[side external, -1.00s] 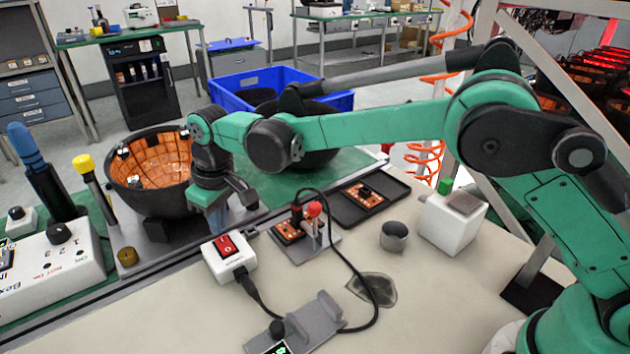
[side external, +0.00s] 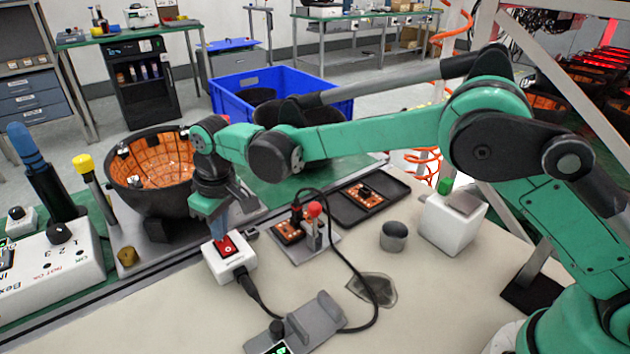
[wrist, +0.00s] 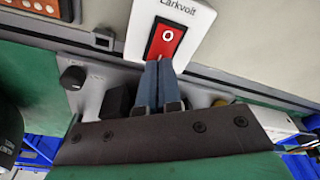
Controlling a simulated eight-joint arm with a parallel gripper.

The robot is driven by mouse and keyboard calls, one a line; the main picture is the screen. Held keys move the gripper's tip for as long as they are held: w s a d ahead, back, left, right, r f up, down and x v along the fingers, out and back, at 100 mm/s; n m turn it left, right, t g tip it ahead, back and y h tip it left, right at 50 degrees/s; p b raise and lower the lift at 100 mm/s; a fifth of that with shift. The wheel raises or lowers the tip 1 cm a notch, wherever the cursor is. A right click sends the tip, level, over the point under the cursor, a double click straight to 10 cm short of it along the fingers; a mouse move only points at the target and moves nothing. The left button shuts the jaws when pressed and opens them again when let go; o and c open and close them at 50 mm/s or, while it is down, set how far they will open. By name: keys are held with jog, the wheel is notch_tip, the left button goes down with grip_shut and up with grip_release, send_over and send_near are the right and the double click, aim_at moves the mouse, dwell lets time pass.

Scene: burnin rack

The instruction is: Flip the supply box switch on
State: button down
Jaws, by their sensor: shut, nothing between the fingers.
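The supply box (side external: 229,263) is a small white box with a red rocker switch (side external: 225,246) on top, standing on the beige table. A black cable leaves its near side. In the wrist view the red switch (wrist: 165,42) shows a white "O" near its far end, and the white box (wrist: 197,24) carries the label "Larkvolt". My gripper (side external: 219,236) is shut and empty, its fingers pointing down at the switch. In the wrist view its closed blue-grey fingertips (wrist: 158,66) cover the near end of the switch. I cannot tell whether they touch it.
A black bowl with an orange lining (side external: 150,172) stands just behind my gripper. A grey stand with a red-knobbed lever (side external: 314,212) and an orange board is to the right. The black cable (side external: 352,268) loops across the table. A white control box (side external: 50,265) is at left.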

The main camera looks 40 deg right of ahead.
jog(key=shift+f, duration=0.4)
jog(key=shift+r, duration=3.5)
jog(key=shift+r, duration=0.1)
